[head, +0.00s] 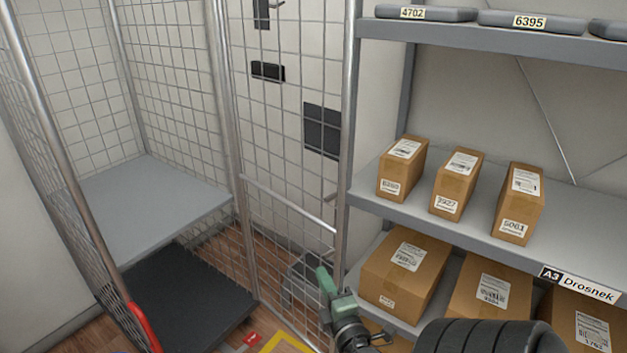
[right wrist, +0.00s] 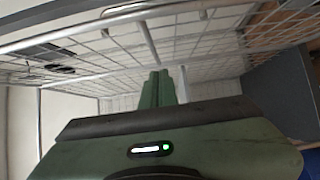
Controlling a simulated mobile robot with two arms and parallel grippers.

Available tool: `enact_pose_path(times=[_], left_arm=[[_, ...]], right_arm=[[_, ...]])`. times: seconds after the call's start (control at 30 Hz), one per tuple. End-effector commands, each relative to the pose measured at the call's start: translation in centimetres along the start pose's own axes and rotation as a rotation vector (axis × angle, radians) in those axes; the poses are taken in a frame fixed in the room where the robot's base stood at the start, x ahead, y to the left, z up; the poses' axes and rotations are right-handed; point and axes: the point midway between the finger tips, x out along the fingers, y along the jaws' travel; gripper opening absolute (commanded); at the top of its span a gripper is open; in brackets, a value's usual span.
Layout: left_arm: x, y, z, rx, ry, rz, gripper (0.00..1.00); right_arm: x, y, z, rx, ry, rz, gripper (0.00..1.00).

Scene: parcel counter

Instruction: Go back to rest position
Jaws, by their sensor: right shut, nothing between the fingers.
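My right gripper (head: 323,276) is green and shows at the bottom middle of the head view, in front of the wire mesh cage and left of the parcel shelf. In the right wrist view its two green fingers (right wrist: 163,88) are together, with nothing between them. My right arm comes in from the lower right. My left gripper does not show in either view.
The shelf rack (head: 465,213) on the right holds several brown parcels (head: 457,181) and grey packets (head: 425,13). The mesh cage trolley (head: 150,205) with a grey shelf stands at the left. Mesh is close around the right gripper.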

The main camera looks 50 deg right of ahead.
Motion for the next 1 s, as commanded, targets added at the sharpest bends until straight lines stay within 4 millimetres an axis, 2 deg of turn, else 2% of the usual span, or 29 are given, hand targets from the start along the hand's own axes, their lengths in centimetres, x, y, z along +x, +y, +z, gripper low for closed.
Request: enact_pose_path(times=[0.1,0.33,0.47,0.57,0.67,0.7,0.77,0.8,0.87,0.9,1.0], left_arm=[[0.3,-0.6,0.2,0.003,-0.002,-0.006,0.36],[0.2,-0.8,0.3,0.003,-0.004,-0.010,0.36],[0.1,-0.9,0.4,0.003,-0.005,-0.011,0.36],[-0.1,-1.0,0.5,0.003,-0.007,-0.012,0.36],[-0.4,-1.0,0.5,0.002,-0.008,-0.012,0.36],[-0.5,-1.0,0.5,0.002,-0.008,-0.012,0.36],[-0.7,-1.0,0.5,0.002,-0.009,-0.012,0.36],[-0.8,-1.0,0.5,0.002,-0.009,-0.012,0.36],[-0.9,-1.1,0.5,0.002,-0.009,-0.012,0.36],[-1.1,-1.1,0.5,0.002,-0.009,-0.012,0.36],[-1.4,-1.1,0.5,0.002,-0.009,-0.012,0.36]], right_arm=[[-0.7,0.0,0.3,-0.001,-0.001,0.000,0.00],[-0.8,0.1,0.3,-0.001,-0.001,0.001,0.00],[-0.8,-1.9,0.5,0.012,-0.009,-0.046,0.00],[-1.0,-6.6,0.9,0.042,-0.027,-0.153,0.00],[-2.2,-13.6,1.3,0.098,-0.055,-0.315,0.00],[-3.1,-16.6,1.4,0.123,-0.068,-0.386,0.00],[-4.6,-21.0,1.4,0.166,-0.089,-0.491,0.00],[-5.9,-23.8,1.4,0.194,-0.105,-0.561,0.00],[-8.1,-27.9,1.1,0.241,-0.129,-0.663,0.00],[-9.7,-30.4,0.9,0.273,-0.147,-0.731,0.00],[-14.5,-36.4,0.2,0.356,-0.199,-0.897,0.00]])
